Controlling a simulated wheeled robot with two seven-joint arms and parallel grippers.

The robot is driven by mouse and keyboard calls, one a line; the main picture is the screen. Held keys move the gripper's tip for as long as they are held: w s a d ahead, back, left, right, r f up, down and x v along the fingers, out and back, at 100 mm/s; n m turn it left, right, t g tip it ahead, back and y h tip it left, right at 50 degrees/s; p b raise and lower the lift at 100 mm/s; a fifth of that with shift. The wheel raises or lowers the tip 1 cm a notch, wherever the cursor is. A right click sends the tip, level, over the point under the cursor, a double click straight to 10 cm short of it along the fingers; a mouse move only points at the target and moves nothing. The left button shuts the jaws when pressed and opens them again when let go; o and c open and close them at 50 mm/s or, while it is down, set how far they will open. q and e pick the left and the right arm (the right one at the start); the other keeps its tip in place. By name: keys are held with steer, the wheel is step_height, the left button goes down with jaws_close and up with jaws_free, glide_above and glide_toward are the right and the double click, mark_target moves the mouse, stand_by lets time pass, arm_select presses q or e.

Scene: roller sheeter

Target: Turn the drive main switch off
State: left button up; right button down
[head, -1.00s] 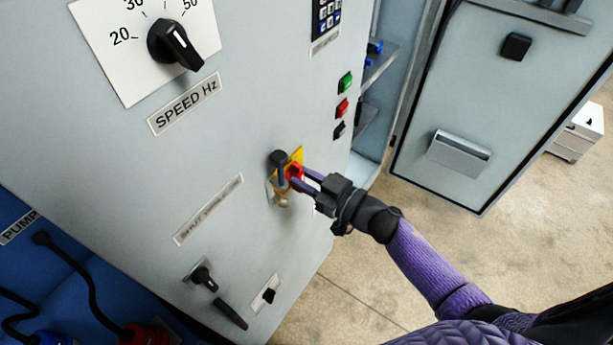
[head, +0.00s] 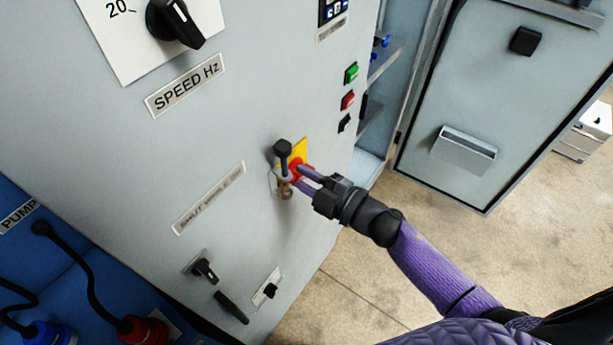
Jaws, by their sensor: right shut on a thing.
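The drive main switch is a red rotary handle (head: 295,166) on a yellow plate (head: 302,149), on the lower right of the grey cabinet front. My right gripper (head: 293,178) reaches in from the right and is shut on the red handle. Its fingers cover part of the handle, so its exact angle is hard to tell. A black-ended part (head: 282,148) stands just left of the plate, and a small brass-coloured padlock-like piece (head: 286,190) hangs below the handle. My left gripper is not in view.
A black speed knob (head: 175,22) is at the upper left. Green (head: 351,73) and red (head: 348,100) buttons sit above right of the switch. Smaller black switches (head: 204,270) are below. An open cabinet door (head: 450,110) stands at the right, with free floor below it.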

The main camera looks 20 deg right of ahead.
steer(key=shift+s+a+f+n+b, duration=0.15)
steer(key=shift+n+b, duration=0.25)
steer(key=shift+n, duration=0.7)
steer(key=shift+w+d+f+n+b, duration=0.1)
steer(key=shift+f+n+b, duration=0.25)
steer(key=shift+n, duration=0.75)
steer(key=shift+s+a+f+n+b, duration=0.1)
steer(key=shift+n+b, duration=0.35)
steer(key=shift+n, duration=0.65)
steer(key=c, duration=0.5)
jaws_free()
steer(key=shift+c, duration=0.2)
